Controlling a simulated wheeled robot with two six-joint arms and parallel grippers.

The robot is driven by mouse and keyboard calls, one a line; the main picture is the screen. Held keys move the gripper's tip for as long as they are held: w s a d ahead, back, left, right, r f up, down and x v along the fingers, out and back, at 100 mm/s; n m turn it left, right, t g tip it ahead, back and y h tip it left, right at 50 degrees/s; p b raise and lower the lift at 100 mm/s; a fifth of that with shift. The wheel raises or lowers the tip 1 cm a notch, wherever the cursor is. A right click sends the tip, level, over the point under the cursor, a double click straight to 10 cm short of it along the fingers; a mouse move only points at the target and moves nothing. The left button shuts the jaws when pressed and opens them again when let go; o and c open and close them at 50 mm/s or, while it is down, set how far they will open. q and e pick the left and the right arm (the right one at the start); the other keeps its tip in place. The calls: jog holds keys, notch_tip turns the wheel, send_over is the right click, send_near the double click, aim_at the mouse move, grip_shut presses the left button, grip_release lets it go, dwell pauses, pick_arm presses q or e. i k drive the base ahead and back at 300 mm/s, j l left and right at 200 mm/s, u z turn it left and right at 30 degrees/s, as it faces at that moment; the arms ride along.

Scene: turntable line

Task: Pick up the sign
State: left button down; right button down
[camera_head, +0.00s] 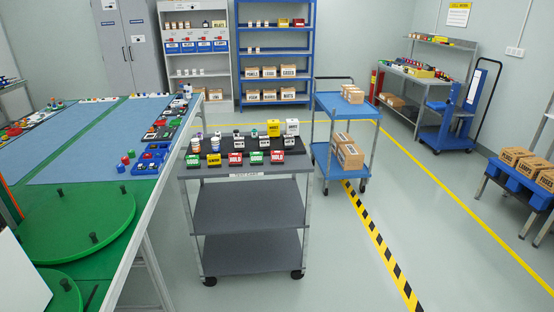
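Several small sign-like blocks stand on the top shelf of a grey cart (240,172) in the middle of the view. In the front row are a green sign (192,160), a yellow sign (213,159), a red sign (235,159), a second green sign (256,157) and a second red sign (277,157). Behind them stand a taller yellow sign (273,128) and a white sign (292,127). I cannot tell which one the task names. Neither of my grippers is in view.
Small bottles (196,144) stand at the cart's back left. A long table with a green turntable (75,222) is on the left. A blue cart (346,107) with cardboard boxes (346,152) stands behind to the right. The floor at right front (455,265) is clear.

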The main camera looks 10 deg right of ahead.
aim_at(234, 159)
jog(key=i+l, duration=0.3)
jog(key=i, duration=0.2)
jog(key=i+l, duration=0.65)
jog(key=i, duration=0.3)
